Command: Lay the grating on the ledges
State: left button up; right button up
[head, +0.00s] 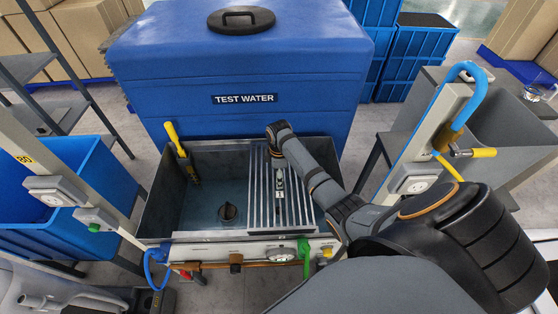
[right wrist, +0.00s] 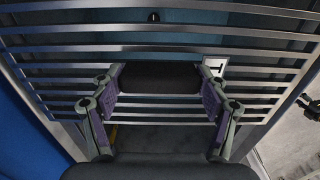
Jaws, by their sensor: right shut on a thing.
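The grating (head: 259,190), a panel of parallel metal bars, is over the right part of the grey basin (head: 160,205) in the head view. My right gripper (head: 280,188) reaches down onto it and is shut on it near the middle. In the right wrist view the grating's bars (right wrist: 60,48) run across the picture, and the right gripper (right wrist: 160,98) has a finger on either side of the held part. I cannot tell whether the grating rests on the ledges or hangs just above them; the ledges are not clearly visible. My left gripper is not in view.
The left part of the basin is open, with a dark drain (head: 228,211) and a yellow-handled tool (head: 180,148) at its left wall. The blue TEST WATER tank (head: 240,75) stands behind. Pipes and a green valve (head: 304,257) line the front.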

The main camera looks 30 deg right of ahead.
jog(key=shift+w+f, duration=0.1)
jog(key=shift+f, duration=0.15)
jog(key=o, duration=1.7)
jog(key=shift+o, duration=0.8)
